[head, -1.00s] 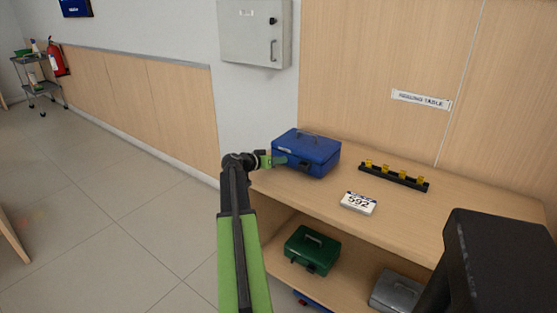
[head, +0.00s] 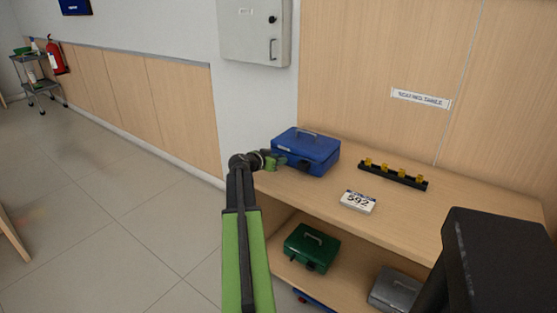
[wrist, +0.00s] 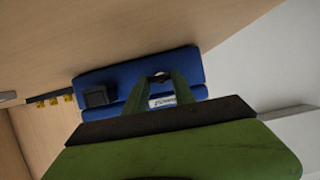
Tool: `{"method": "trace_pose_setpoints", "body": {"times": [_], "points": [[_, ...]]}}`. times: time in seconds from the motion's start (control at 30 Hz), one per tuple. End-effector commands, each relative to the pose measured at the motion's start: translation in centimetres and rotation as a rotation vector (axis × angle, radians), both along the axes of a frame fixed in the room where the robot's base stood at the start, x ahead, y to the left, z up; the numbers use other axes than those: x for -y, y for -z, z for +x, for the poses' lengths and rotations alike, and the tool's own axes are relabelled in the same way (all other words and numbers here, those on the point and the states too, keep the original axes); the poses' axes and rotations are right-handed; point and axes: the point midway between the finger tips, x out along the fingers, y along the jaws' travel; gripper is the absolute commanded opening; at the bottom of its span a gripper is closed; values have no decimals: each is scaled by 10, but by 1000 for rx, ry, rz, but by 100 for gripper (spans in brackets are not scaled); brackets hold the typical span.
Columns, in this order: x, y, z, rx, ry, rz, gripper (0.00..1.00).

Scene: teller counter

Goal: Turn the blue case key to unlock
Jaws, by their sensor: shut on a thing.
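The blue case (head: 308,148) sits closed on the left end of the tabletop, its handle folded on the lid. It also shows in the wrist view (wrist: 130,75), with a dark latch block (wrist: 97,96) and a white label (wrist: 163,101) on its front. My gripper (head: 280,161) is at the left part of the case front. In the wrist view my gripper (wrist: 160,80) has its fingers closed in around a small key (wrist: 160,74) at the case. The key is mostly hidden between the fingertips, so its angle cannot be told.
A black rack with yellow pieces (head: 393,174) and a white "592" sign (head: 358,201) stand on the tabletop to the right. A green case (head: 312,247) and a grey case (head: 395,290) are on the shelf below. A grey wall cabinet (head: 255,32) hangs above.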

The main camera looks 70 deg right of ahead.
Motion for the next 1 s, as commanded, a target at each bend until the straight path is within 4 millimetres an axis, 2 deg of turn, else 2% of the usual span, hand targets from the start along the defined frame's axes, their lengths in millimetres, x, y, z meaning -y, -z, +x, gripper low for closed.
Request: {"method": "trace_pose_setpoints", "body": {"times": [0.1, 0.13, 0.3, 0.57, 0.67, 0.77, 1.0], "points": [[0, 0, 2, 2, -3, -1, 0], [0, 0, 2, 2, -3, -1, 33], [0, 0, 1, 2, -1, 0, 53], [0, 0, 0, 0, 0, 0, 53], [-7, -5, 1, 0, -1, 0, 53], [-24, -14, 5, 1, -2, 0, 53], [-86, -42, 20, 0, -4, -1, 53]]}}
